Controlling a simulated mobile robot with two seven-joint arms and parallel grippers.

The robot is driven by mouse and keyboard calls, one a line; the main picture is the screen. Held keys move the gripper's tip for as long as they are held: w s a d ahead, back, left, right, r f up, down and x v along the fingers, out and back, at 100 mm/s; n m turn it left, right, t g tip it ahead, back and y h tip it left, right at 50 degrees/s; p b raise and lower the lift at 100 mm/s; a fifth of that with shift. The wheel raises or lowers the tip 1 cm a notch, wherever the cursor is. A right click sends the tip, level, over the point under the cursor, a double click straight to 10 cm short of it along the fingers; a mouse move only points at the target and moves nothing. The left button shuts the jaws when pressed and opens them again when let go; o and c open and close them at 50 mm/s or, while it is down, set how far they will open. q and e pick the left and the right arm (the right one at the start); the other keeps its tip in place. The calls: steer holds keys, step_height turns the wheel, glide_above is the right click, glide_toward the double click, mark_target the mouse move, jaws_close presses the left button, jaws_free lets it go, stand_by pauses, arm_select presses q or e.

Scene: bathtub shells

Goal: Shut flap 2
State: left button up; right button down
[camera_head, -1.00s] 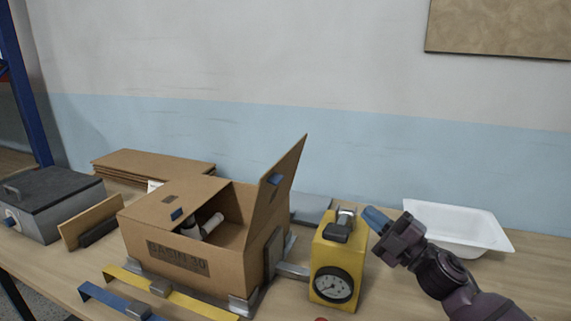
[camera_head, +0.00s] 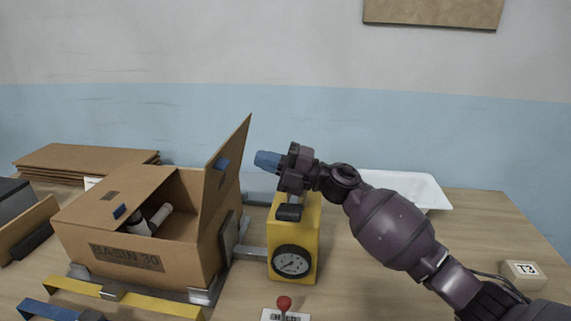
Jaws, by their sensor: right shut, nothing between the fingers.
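An open cardboard box (camera_head: 135,254) marked BASIN 30 stands in a metal fixture on the table. Its left flap (camera_head: 112,199) lies folded over the left part of the opening. Its right flap (camera_head: 227,172) stands up, leaning outward to the right, with a small blue patch on it. Which one is flap 2 cannot be read. White cylindrical parts (camera_head: 152,219) show inside the box. My right gripper (camera_head: 262,161), with blue fingertips, is shut and empty, a little right of the raised flap and above the yellow gauge unit. My left gripper is out of view.
The yellow gauge unit (camera_head: 309,240) stands right of the box. A red-knobbed lever (camera_head: 284,303) is at the front. A white basin (camera_head: 420,189) lies behind my right arm. Flat cardboard (camera_head: 88,161) is stacked at the back left. A T3 block (camera_head: 524,273) sits at right.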

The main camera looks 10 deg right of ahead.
mark_target(228, 148)
steer(key=x, duration=0.6)
stand_by(0.4)
steer(key=shift+w+p, duration=0.15)
steer(key=shift+p, duration=0.15)
